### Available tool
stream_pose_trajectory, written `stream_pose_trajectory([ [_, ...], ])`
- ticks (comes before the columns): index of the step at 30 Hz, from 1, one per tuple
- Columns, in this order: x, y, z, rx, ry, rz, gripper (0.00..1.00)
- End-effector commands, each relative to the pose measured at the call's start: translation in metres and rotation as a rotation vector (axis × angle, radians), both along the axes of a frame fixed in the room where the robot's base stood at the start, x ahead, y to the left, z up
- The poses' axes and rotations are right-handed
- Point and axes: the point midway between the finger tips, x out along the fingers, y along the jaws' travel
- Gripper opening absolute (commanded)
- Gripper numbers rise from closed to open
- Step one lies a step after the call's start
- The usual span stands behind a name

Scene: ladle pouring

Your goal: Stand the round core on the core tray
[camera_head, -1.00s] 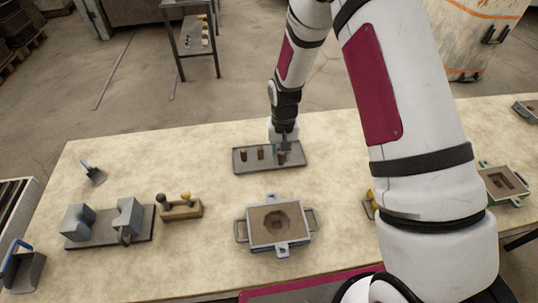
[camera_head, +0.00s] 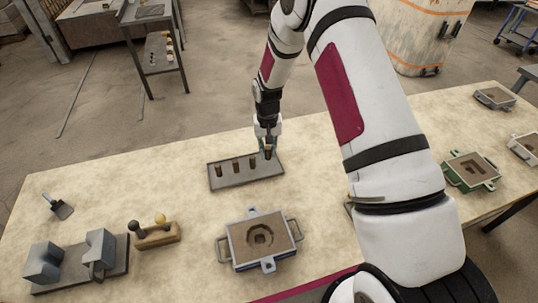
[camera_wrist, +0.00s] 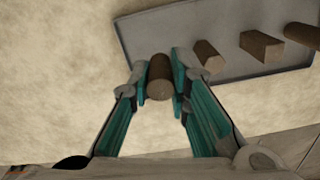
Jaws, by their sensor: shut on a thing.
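My gripper (camera_head: 267,149) is shut on the round brown core (camera_wrist: 160,78), which is upright between the teal-lined fingers in the wrist view. In the head view the held core (camera_head: 268,152) is at the back right end of the grey core tray (camera_head: 262,176). In the wrist view it overlaps the edge of the tray (camera_wrist: 175,25). I cannot tell whether its base touches the tray. Three other brown cores stand in a row on the tray; the nearest to my gripper (camera_wrist: 208,55) is just beside the right finger, with a visible gap.
A mould box with a hollow (camera_head: 260,240) sits in front of the tray. A green-framed mould (camera_head: 470,170) is at the right. A wooden block with knobs (camera_head: 156,234), grey metal blocks (camera_head: 98,252) and a small trowel (camera_head: 58,206) lie at the left.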

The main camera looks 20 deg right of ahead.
Motion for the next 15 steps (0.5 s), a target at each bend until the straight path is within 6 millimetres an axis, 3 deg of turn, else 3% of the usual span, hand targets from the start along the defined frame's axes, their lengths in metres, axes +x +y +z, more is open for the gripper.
stream_pose_trajectory([
  [4, 0.01, -0.009, -0.002, 0.0, 0.001, -0.001, 0.06],
  [9, 0.006, -0.006, -0.026, 0.001, 0.004, 0.0, 0.06],
  [15, 0.008, -0.006, -0.036, 0.0, 0.001, 0.0, 0.06],
])
